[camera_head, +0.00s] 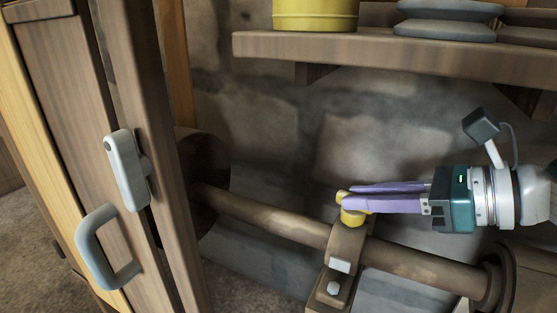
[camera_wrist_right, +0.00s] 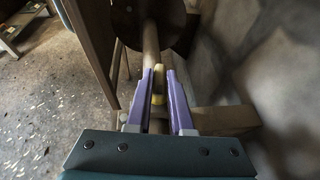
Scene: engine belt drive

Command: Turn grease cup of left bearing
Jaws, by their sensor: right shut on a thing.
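The grease cup (camera_head: 352,216) is a small yellow cap on top of the left bearing (camera_head: 341,262), a brown block around the shaft (camera_head: 273,221). My right gripper (camera_head: 346,196) comes in from the right, level, with its purple fingers at the cup. It is shut on the cup, whose lower part shows below the fingers. In the right wrist view the yellow cup (camera_wrist_right: 158,80) shows between the two fingertips (camera_wrist_right: 159,76). My left gripper is not in view.
A wooden shelf (camera_head: 400,48) with a yellow tin (camera_head: 316,15) and grey discs (camera_head: 447,20) is above my right gripper. A wooden door or frame with a grey handle (camera_head: 97,262) and a latch (camera_head: 126,170) stands at the left. A stone wall is behind.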

